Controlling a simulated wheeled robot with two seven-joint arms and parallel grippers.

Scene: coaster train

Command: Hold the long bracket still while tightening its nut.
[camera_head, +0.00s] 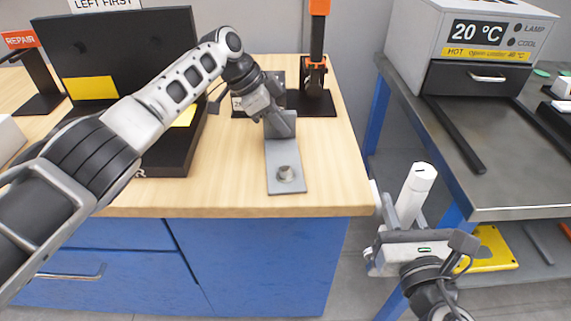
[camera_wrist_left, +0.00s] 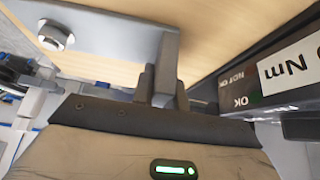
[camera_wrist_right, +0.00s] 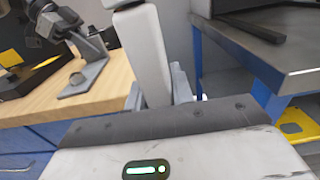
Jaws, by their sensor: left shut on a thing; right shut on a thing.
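The long bracket (camera_head: 283,160) is a grey metal L-shaped piece on the wooden bench, with its flat plate toward the front edge. Its nut (camera_head: 286,174) sits on the plate near the front end and also shows in the left wrist view (camera_wrist_left: 55,36). My left gripper (camera_head: 279,120) is shut on the bracket's upright part. My right gripper (camera_head: 399,222) is shut on a white, block-like tool (camera_head: 416,190), held upright in the air right of the bench. In the right wrist view the tool (camera_wrist_right: 142,50) rises between the fingers; its lower end is hidden.
A black case (camera_head: 120,55) with yellow labels stands left of the bracket. An orange-and-black stand (camera_head: 316,75) is behind it. At right, a grey oven-like box (camera_head: 480,50) stands on a metal table (camera_head: 510,203). A gap separates bench and table.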

